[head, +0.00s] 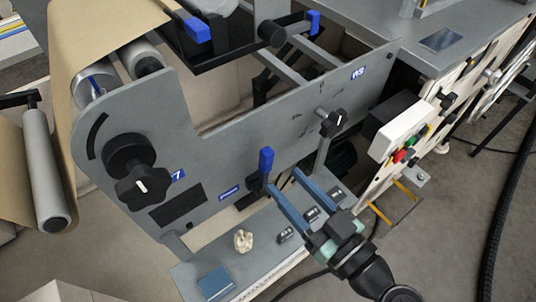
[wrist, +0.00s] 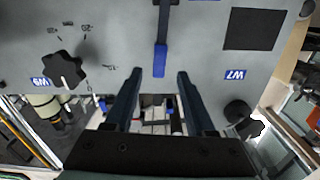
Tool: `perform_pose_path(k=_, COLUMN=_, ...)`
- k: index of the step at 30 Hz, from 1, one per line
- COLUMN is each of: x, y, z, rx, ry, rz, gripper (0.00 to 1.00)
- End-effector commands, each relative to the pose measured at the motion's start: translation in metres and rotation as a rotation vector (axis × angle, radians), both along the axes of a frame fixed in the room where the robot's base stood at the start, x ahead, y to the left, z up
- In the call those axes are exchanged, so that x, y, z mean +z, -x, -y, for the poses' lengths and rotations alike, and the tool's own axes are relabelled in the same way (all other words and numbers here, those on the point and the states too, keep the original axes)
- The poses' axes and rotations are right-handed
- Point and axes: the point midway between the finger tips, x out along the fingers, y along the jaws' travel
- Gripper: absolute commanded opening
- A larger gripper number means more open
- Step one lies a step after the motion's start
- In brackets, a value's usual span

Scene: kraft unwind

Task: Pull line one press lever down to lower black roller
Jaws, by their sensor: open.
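The press lever has a blue handle (head: 266,161) that stands upright from a black mount on the grey side panel (head: 215,150). My gripper (head: 283,180) is open and empty, with its two blue fingers just right of and below the handle in the head view. In the wrist view the blue handle (wrist: 160,60) lies in line with the gap between the open fingertips (wrist: 159,75). I cannot tell whether they touch it.
Black knobs (head: 143,185) and (head: 334,122) stick out of the panel on either side. A white control box (head: 402,130) stands at the right. Brown paper (head: 95,40) runs at the left.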

Motion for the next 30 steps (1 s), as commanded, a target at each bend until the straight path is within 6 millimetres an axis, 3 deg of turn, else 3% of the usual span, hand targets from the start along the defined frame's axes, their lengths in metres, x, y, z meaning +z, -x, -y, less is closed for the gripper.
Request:
perform_pose_path(k=9, x=0.001, y=-0.045, z=-0.033, rx=0.001, ry=0.000, rz=0.000, gripper=0.55)
perform_pose_path(k=23, x=0.000, y=-0.055, z=-0.040, rx=-0.001, ry=0.000, rz=0.000, gripper=0.55)
perform_pose_path(k=30, x=0.000, y=-0.055, z=-0.040, rx=-0.001, ry=0.000, rz=0.000, gripper=0.12)
